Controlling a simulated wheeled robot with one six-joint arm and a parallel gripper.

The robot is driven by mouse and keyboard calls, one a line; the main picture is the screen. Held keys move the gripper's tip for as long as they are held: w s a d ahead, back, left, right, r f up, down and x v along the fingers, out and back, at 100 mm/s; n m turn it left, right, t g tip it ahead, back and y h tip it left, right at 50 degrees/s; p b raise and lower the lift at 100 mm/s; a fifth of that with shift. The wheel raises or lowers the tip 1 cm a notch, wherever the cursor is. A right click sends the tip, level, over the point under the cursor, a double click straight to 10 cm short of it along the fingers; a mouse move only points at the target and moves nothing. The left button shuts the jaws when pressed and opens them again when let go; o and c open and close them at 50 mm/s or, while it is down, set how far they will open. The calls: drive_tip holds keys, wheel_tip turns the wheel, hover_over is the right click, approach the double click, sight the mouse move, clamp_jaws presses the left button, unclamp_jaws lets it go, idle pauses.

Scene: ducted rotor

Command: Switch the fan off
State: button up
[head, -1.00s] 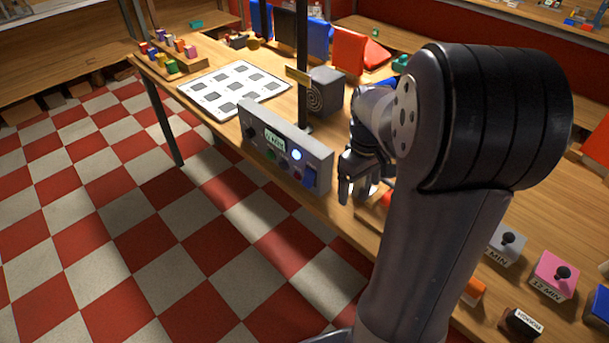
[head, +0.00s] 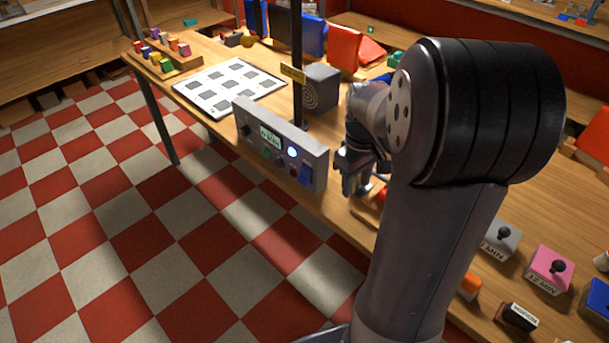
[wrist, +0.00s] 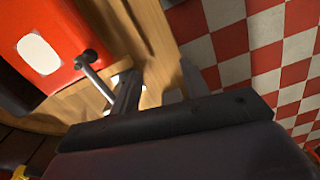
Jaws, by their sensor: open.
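A grey control panel (head: 281,145) stands at the table's front edge in the head view. It has a small display (head: 269,138), a lit white-blue light (head: 291,152), a green button (head: 266,154), dark knobs and a blue rocker switch (head: 305,175) at its right end. Which way the rocker is tipped I cannot tell. In the wrist view my gripper (wrist: 152,92) points at the table edge; the panel is not clearly seen there.
A red box with a lever (wrist: 42,45) is close to my gripper in the wrist view. A dark post (head: 297,70) and a grey speaker-like box (head: 321,88) stand behind the panel. A white card with grey squares (head: 228,87) lies left. Checkered floor in front is clear.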

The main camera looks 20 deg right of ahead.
clamp_jaws()
idle(1.0)
